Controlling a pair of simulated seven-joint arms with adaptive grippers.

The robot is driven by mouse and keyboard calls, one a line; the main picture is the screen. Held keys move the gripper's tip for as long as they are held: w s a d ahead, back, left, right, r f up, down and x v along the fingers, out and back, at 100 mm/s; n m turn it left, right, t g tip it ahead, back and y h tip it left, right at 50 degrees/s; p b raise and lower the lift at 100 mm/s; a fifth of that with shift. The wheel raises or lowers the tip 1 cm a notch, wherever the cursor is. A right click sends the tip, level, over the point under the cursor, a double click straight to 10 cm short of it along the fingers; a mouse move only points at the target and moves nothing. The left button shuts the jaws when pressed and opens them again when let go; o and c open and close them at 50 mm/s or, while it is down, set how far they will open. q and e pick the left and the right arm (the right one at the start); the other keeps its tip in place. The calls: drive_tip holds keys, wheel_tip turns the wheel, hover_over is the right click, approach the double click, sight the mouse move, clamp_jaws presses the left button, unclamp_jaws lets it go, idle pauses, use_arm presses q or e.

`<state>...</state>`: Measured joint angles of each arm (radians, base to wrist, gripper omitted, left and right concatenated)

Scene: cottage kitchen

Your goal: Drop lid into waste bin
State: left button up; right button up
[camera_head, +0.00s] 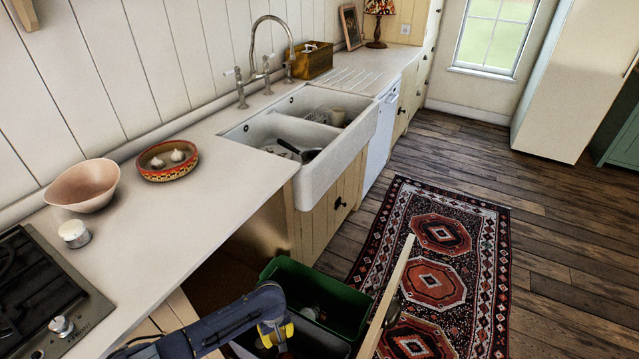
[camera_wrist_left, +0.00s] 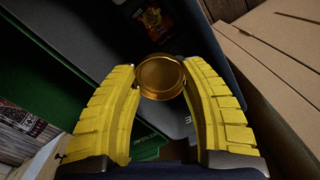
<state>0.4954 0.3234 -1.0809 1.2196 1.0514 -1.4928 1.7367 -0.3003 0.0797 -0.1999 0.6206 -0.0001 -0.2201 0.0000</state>
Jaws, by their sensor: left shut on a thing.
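My left gripper (camera_head: 277,334) comes in from the lower left over the pulled-out bin drawer. In the left wrist view its yellow fingers (camera_wrist_left: 162,82) are shut on a round, gold-coloured lid (camera_wrist_left: 160,77), held at the fingertips. The lid is too small or hidden to make out in the head view. A green waste bin (camera_head: 352,301) stands open in the drawer, just beyond the gripper. A dark bin (camera_head: 322,341) sits beside it, under and right of the gripper; its inside is mostly hidden. My right gripper is in neither view.
The wooden drawer front (camera_head: 396,292) stands to the right of the bins. The counter (camera_head: 165,235) above holds a pink bowl (camera_head: 82,187), a patterned bowl with garlic (camera_head: 167,160), a white-topped jar (camera_head: 74,234) and a hob (camera_head: 40,300). A patterned rug (camera_head: 440,265) covers the floor.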

use_arm(q)
drive_tip(key=shift+f, duration=0.4)
drive_tip(key=o, duration=0.7)
drive_tip(key=shift+o, duration=0.2)
drive_tip(key=shift+r, duration=0.1)
